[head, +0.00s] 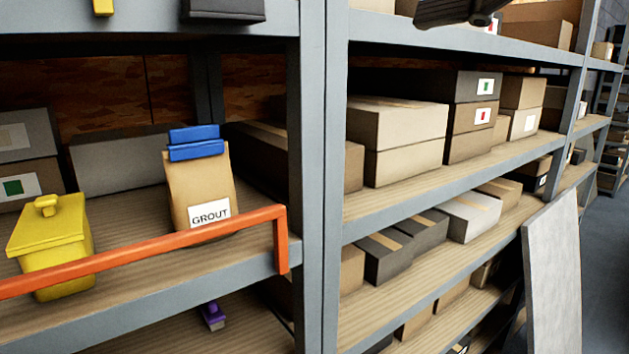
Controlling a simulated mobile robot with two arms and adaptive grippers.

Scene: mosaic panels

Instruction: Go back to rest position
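A dark, angular piece (455,11) with a rounded end is cut off by the top edge, in front of the upper right shelf. I cannot tell what it is. The left shelf bay holds a tan grout bag (200,190) with a blue clip (196,143) on top, standing upright. A yellow lidded container (52,245) stands to its left.
An orange rail (150,250) runs along the left shelf's front. A grey shelf post (312,170) stands mid-view. Boxes (395,140) fill the right shelves. A pale panel (553,270) leans against the rack at right. Grey floor (606,270) shows bare at far right.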

